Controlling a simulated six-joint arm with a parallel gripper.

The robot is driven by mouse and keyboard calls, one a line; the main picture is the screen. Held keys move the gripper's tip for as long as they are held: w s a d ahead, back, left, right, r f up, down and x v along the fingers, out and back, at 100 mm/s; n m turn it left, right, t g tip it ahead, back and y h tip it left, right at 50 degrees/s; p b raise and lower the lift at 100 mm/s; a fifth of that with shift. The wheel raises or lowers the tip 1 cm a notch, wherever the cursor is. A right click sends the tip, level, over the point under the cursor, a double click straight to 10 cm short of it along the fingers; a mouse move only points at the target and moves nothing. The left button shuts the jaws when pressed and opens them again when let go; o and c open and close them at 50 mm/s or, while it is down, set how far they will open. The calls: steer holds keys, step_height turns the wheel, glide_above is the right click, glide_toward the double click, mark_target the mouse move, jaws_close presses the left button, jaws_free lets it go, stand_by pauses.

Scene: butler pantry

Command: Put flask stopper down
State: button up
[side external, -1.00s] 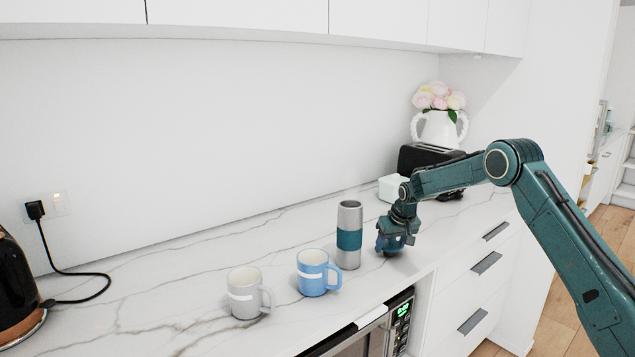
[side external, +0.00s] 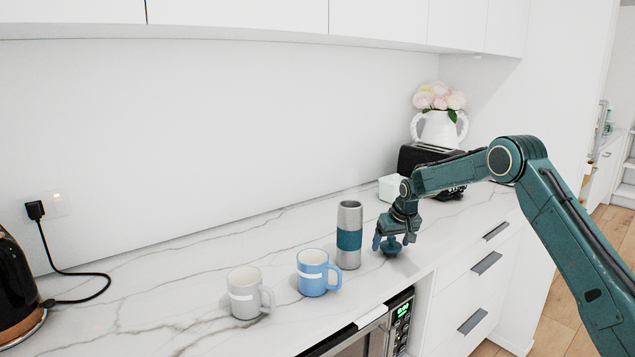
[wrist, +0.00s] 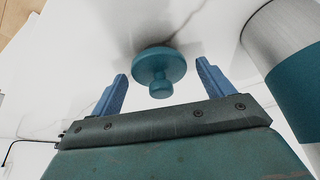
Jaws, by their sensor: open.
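The flask stopper (wrist: 159,68) is a teal disc with a small knob. It sits on the white marbled counter, and its knob points toward my gripper in the wrist view. It also shows in the side view (side external: 391,247), below my gripper. My gripper (wrist: 163,77) is open, with one blue finger on each side of the stopper and gaps between. The flask (side external: 349,234) stands upright just left of my gripper, silver with a teal band and no lid visible. In the wrist view the flask (wrist: 300,70) is close on the right.
A blue mug (side external: 312,274) and a grey mug (side external: 243,294) stand left of the flask. A black toaster (side external: 422,157), a white box (side external: 391,188) and a flower vase (side external: 438,128) are behind. The counter's front edge, above a microwave (side external: 370,335), is close.

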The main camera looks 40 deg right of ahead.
steer(key=v, duration=1.1)
steer(key=shift+r, duration=0.1)
steer(key=s+a+r+n, duration=0.2)
steer(key=s+a+r, duration=1.15)
steer(key=s, duration=0.35)
steer(key=s+a+f+n+y, duration=0.1)
steer(key=s+a, duration=0.3)
steer(key=s, duration=0.7)
steer(key=s+a+f+n+t, duration=0.1)
steer(key=s+a+f, duration=0.2)
steer(key=s, duration=0.8)
steer(key=shift+a+y, duration=0.35)
steer(key=shift+y, duration=0.05)
